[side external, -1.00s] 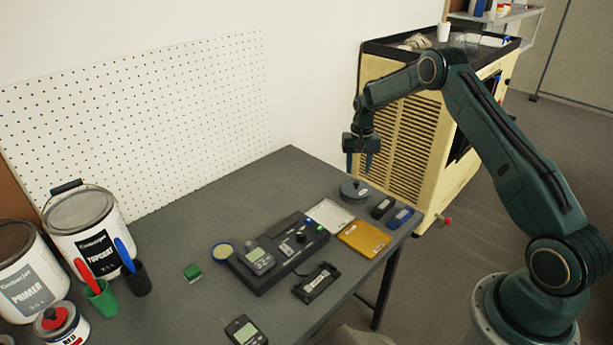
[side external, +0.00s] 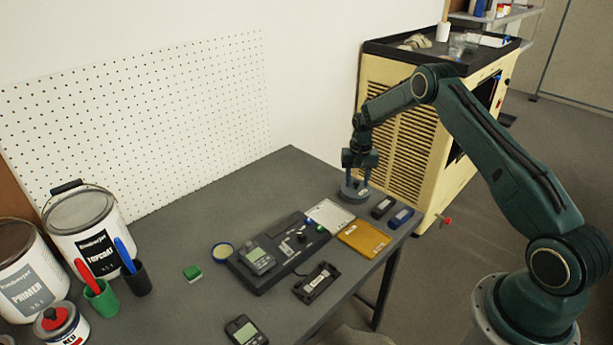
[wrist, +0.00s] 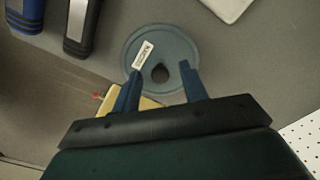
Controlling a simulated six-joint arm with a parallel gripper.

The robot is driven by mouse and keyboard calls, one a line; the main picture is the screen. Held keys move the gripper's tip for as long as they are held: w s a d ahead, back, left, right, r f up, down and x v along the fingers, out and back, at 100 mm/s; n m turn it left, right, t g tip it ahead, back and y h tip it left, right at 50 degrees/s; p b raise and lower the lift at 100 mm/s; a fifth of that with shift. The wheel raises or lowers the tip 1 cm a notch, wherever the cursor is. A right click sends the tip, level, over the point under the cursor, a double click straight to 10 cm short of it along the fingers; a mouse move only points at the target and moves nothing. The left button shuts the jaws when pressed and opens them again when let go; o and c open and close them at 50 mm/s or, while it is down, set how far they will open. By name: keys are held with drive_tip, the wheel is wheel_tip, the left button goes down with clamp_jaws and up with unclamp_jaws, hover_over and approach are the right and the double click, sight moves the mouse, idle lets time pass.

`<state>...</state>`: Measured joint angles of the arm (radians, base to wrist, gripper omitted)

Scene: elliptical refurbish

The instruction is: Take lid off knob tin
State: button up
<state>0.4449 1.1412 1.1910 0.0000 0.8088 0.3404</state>
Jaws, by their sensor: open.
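The knob tin (side external: 354,193) is a round, low, blue-grey tin near the table's far right corner. In the wrist view its lid (wrist: 178,52) shows a pale label and a dark round knob (wrist: 160,73) near the middle. My gripper (side external: 358,180) is pointing down over the tin with its fingers at the lid. In the wrist view my gripper (wrist: 160,80) is open, with one finger on each side of the knob. I cannot tell whether the fingertips touch the lid.
Two dark cases, one black (side external: 382,207) and one blue (side external: 401,218), lie right of the tin. A white tray (side external: 330,214), an orange case (side external: 363,239) and a black device station (side external: 280,252) lie in front. The table left of the tin is clear.

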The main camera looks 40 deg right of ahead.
sight(357, 182)
idle(0.3)
clamp_jaws()
drive_tip(key=shift+r, duration=0.1)
wheel_tip(357, 182, up, 20)
idle(0.9)
idle(0.5)
